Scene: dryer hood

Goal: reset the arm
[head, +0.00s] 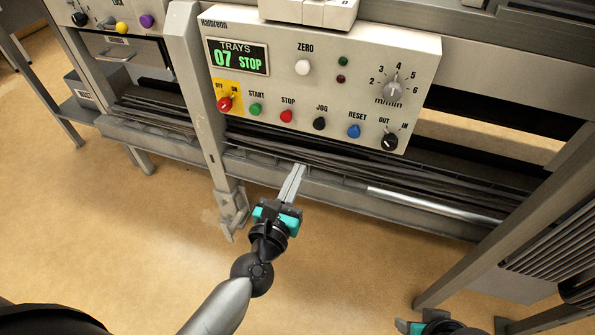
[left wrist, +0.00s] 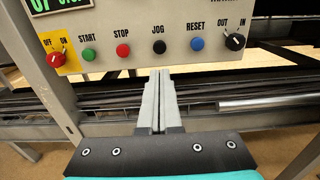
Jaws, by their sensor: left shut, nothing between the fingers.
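My left gripper (head: 301,168) is shut and empty, its fingers together, just below the control panel (head: 225,118) in the head view. In the left wrist view the shut fingers (left wrist: 161,74) point up at the panel's lower edge, below the black JOG button (left wrist: 158,47). They appear apart from the panel. The blue RESET button (head: 353,131) is to the right of the fingers. The display (head: 238,57) reads TRAYS 07 STOP. Part of my right gripper or wrist (head: 437,326) shows at the bottom edge of the head view; its fingertips are hidden.
The panel also carries a red OFF/ON switch (head: 225,104), green START (head: 255,109), red STOP (head: 286,115) and an OUT/IN knob (head: 390,140). A grey post (head: 194,90) stands left of it. A metal frame (head: 563,190) stands at right. Floor (head: 130,225) is open at left.

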